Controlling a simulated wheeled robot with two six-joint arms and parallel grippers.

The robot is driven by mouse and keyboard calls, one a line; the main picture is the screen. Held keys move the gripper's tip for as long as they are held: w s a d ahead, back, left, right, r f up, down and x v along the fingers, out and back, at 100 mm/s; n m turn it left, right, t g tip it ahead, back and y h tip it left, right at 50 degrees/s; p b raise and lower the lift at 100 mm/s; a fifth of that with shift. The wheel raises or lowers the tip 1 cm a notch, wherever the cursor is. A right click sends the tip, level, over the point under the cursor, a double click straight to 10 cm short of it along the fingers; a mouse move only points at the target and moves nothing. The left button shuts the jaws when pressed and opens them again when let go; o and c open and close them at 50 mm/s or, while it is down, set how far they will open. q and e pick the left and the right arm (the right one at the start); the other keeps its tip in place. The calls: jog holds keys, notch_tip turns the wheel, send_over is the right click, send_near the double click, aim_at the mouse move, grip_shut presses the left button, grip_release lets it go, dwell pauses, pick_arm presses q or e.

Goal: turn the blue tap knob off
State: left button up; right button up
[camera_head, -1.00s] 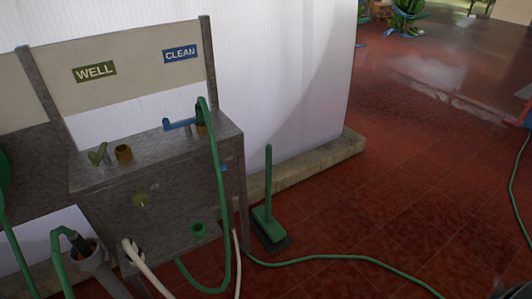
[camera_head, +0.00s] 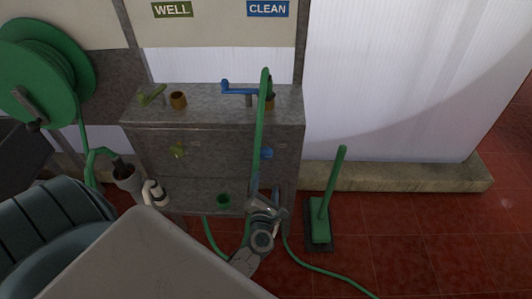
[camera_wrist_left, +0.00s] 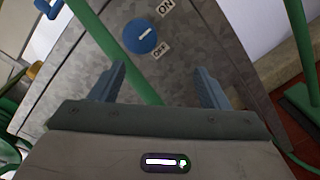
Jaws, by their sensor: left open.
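The blue tap knob (camera_head: 266,153) is on the front of the grey metal stand (camera_head: 215,145), partly beside the green hose in the head view. In the left wrist view the round blue knob (camera_wrist_left: 141,36) has a short white mark, with an ON label (camera_wrist_left: 165,7) and an OFF label (camera_wrist_left: 160,49) at its right. My left gripper (camera_head: 265,198) is in front of the stand, below the knob. In the wrist view its fingers (camera_wrist_left: 160,88) are apart, short of the knob and not touching it. My right gripper is not in view.
The green hose (camera_head: 260,130) hangs close by the knob and crosses behind the left finger in the wrist view. A blue lever tap (camera_head: 240,91) and a green lever tap (camera_head: 152,95) are on top. A green knob (camera_head: 178,150) is at left. A green broom (camera_head: 320,215) stands right.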

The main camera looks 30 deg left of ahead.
aim_at(264, 157)
pick_arm(q)
jog(key=w+a+r+n, duration=0.1)
jog(key=w+a, duration=0.1)
jog(key=w, duration=0.1)
jog(key=w+a+r+p, duration=0.1)
jog(key=w+a, duration=0.1)
jog(key=w, duration=0.1)
jog(key=w+a+n+p, duration=0.1)
jog(key=w+a, duration=0.1)
jog(key=w, duration=0.1)
jog(key=shift+a+r+n+y, duration=0.25)
jog(key=shift+r+n+y, duration=0.05)
jog(key=shift+r+y, duration=0.1)
jog(key=shift+c, duration=1.3)
jog(key=c, duration=0.7)
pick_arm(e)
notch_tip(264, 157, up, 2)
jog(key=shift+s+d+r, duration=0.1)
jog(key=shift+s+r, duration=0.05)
